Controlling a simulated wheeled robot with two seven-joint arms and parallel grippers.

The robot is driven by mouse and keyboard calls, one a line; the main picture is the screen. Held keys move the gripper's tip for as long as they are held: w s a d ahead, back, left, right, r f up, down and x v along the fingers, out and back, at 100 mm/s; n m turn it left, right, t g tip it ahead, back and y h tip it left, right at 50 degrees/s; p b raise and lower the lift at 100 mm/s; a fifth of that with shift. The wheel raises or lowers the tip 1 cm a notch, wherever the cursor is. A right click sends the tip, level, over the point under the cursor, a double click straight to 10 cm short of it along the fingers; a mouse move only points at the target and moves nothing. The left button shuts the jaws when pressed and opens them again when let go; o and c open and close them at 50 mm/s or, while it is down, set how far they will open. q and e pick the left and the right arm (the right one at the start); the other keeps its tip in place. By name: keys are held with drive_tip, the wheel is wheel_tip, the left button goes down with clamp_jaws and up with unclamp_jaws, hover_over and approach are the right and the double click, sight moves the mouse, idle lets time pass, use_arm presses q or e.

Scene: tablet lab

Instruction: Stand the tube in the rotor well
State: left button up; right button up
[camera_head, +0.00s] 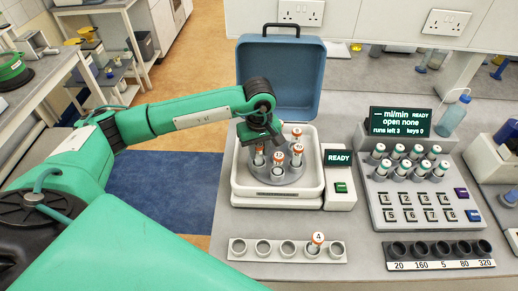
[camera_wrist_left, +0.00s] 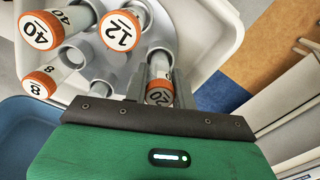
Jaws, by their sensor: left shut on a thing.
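My left gripper (camera_head: 260,143) is over the left side of the open centrifuge's grey rotor (camera_head: 290,179). In the wrist view its jaws (camera_wrist_left: 152,88) are shut on a tube with an orange cap marked 20 (camera_wrist_left: 159,93). The tube is upright at a rotor well; its lower end is hidden, so I cannot tell how deep it sits. Orange-capped tubes marked 40 (camera_wrist_left: 40,31), 12 (camera_wrist_left: 121,32) and 8 (camera_wrist_left: 38,84) stand in other wells. My right gripper is out of view.
The blue lid (camera_head: 281,75) stands open behind the rotor. A front rack (camera_head: 240,249) holds one tube marked 4 (camera_head: 316,242); its other holes are empty. A keypad unit with several tubes (camera_head: 411,190) and a dark labelled rack (camera_head: 440,250) stand to the right.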

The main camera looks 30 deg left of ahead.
use_arm(q)
drive_tip(key=shift+f, duration=0.25)
drive_tip(key=o, duration=1)
drive_tip(key=shift+o, duration=0.2)
drive_tip(key=shift+r+b, duration=0.15)
drive_tip(key=shift+b, duration=0.15)
drive_tip(key=shift+r, duration=0.3)
wheel_tip(320, 180, up, 13)
drive_tip(key=b, duration=0.4)
